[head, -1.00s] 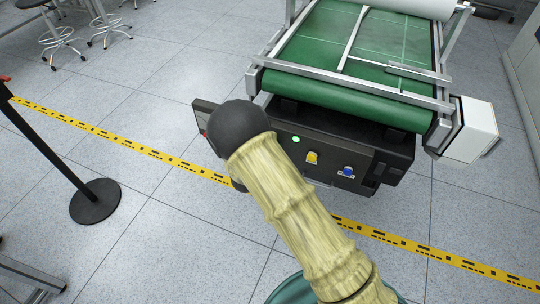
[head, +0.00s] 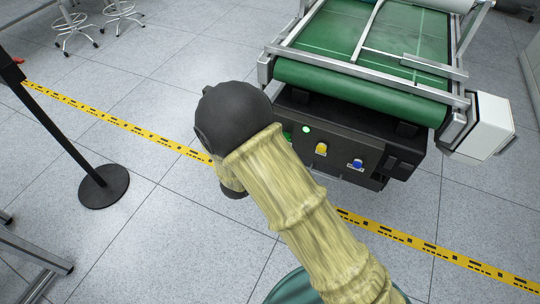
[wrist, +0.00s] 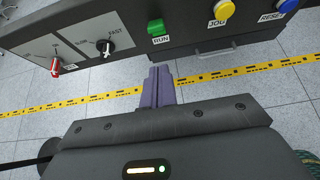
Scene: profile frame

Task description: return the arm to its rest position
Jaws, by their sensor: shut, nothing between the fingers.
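My arm, in a pale yellow sleeve with a dark elbow cap, reaches up from the bottom of the head view and bends down behind the cap. My gripper (wrist: 158,88) is in the wrist view, its purple-grey fingers together and empty. The fingers are hidden in the head view. Just beyond the fingertips is the conveyor's dark control panel (head: 340,145). The wrist view shows its green RUN button (wrist: 156,28), yellow JOG button (wrist: 221,9) and blue RESET button (wrist: 286,4). I see no clear contact between fingers and panel.
The green-belted conveyor (head: 350,89) stands behind the panel, with a white box (head: 487,128) at its right. Yellow-black floor tape (head: 130,126) runs in front. A black barrier post (head: 104,186) stands at left, stools (head: 72,24) at upper left. Floor is open between.

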